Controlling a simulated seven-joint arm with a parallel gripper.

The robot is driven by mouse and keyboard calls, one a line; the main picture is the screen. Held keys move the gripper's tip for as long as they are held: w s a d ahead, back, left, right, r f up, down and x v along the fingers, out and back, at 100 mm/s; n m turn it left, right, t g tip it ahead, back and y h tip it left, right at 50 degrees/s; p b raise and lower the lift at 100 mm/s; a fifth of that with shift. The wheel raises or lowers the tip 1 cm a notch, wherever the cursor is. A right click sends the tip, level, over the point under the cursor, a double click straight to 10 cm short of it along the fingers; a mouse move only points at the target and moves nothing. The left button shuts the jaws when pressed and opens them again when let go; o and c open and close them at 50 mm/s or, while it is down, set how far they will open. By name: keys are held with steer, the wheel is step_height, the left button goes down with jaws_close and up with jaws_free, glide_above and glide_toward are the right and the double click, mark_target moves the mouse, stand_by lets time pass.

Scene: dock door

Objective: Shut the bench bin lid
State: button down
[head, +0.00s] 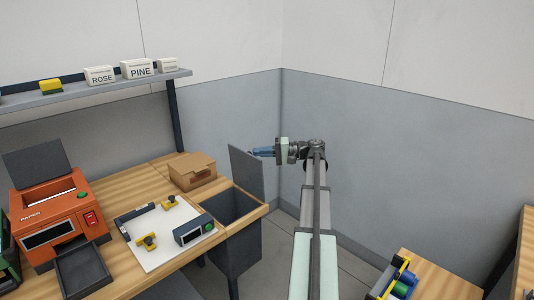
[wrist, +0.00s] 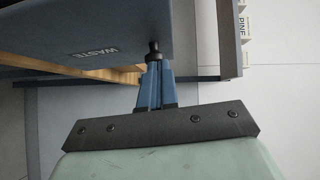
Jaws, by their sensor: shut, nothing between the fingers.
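The bench bin (head: 240,252) is a dark grey box set into the right end of the wooden bench, and its mouth is open. Its grey lid (head: 246,176) stands raised, nearly upright, at the far side of the mouth. In the wrist view the lid (wrist: 110,30) shows the word WASTE and a small dark knob (wrist: 153,49) by its edge. My gripper (head: 257,152) is at the lid's upper right edge, with its blue fingers shut and empty. In the wrist view the fingertips (wrist: 154,64) are right at the knob; I cannot tell whether they touch it.
A cardboard box (head: 193,171) sits on the bench left of the lid. A white board (head: 165,232) with yellow clamps and an orange printer (head: 58,222) stand further left. A shelf (head: 100,89) with labelled boxes is above. The grey wall is close behind; floor shows right of the bin.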

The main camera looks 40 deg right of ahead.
mark_target(252, 157)
steer(key=a+n, duration=0.1)
steer(key=a, duration=0.1)
steer(key=a+n+g+h, duration=0.1)
steer(key=a, duration=0.2)
steer(key=a+h, duration=0.1)
steer(key=a, duration=0.1)
steer(key=shift+s+a+r+n+g, duration=0.1)
steer(key=shift+a+r+n+g, duration=0.05)
steer(key=shift+a+n+g, duration=0.2)
steer(key=a+f+n+g+h, duration=0.1)
steer(key=a+f+n+h, duration=0.3)
steer(key=a+f, duration=0.8)
steer(key=shift+a+f+h, duration=0.2)
steer(key=shift+a+h, duration=0.7)
steer(key=shift+h, duration=0.2)
steer(key=shift+f, duration=0.1)
